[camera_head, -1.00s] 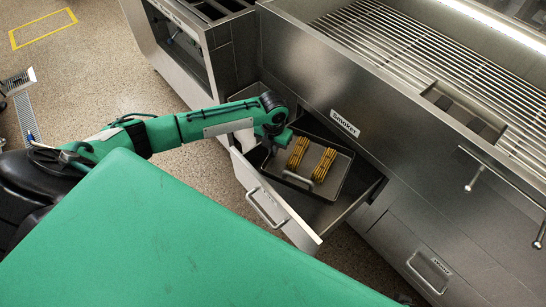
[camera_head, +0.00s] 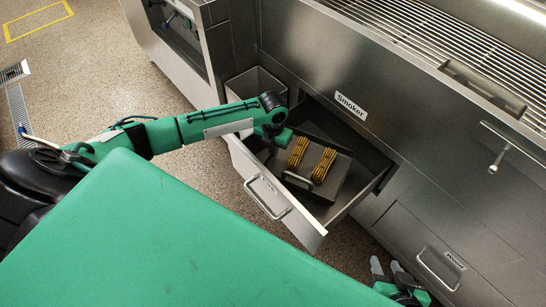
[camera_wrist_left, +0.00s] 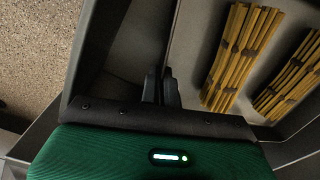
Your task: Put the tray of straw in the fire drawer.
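The dark metal tray (camera_head: 332,187) holds two bundles of yellow straw (camera_head: 322,165) and sits inside the open fire drawer (camera_head: 300,232), below the Smoker label. Whether it rests flat on the drawer floor is hard to tell. My left gripper (camera_head: 277,143) is at the tray's left side. In the left wrist view its dark fingers (camera_wrist_left: 161,87) are close together on the tray's thin rim, with the straw (camera_wrist_left: 240,50) just to the right. My right gripper (camera_head: 386,267) is at the bottom right of the head view, its fingertips apart and empty.
The steel counter with a grill grate (camera_head: 400,25) stands behind the drawer. A closed lower drawer (camera_head: 420,235) is to the right. A grey box shape (camera_head: 255,84) shows behind my left arm. Speckled floor (camera_head: 130,75) is free at the left.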

